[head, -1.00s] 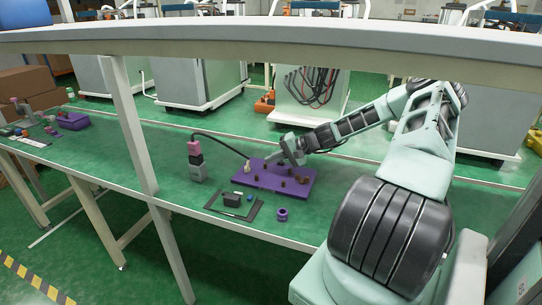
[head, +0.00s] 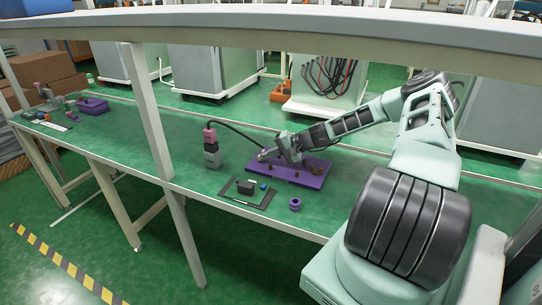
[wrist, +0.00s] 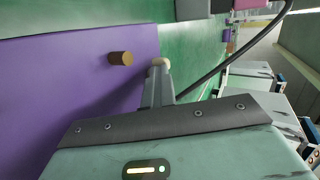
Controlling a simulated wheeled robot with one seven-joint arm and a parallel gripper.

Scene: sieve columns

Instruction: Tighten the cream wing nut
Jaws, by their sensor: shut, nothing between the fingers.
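The cream wing nut (wrist: 160,62) shows in the wrist view as a small pale rounded top just beyond my fingertips, at the edge of the purple plate (wrist: 60,80). My fingers hide its lower part, and I cannot tell whether they touch it. My gripper (wrist: 158,82) is shut with nothing held. In the head view my gripper (head: 266,155) is low over the left end of the purple plate (head: 312,180), and the nut is hard to make out there. A brown peg (wrist: 121,58) stands on the plate to the left of my fingers.
A grey device with a pink top (head: 211,148) stands left of the plate, with a black cable arching from it. A dark tray (head: 238,203) with small parts and a purple ring (head: 295,204) lie in front.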

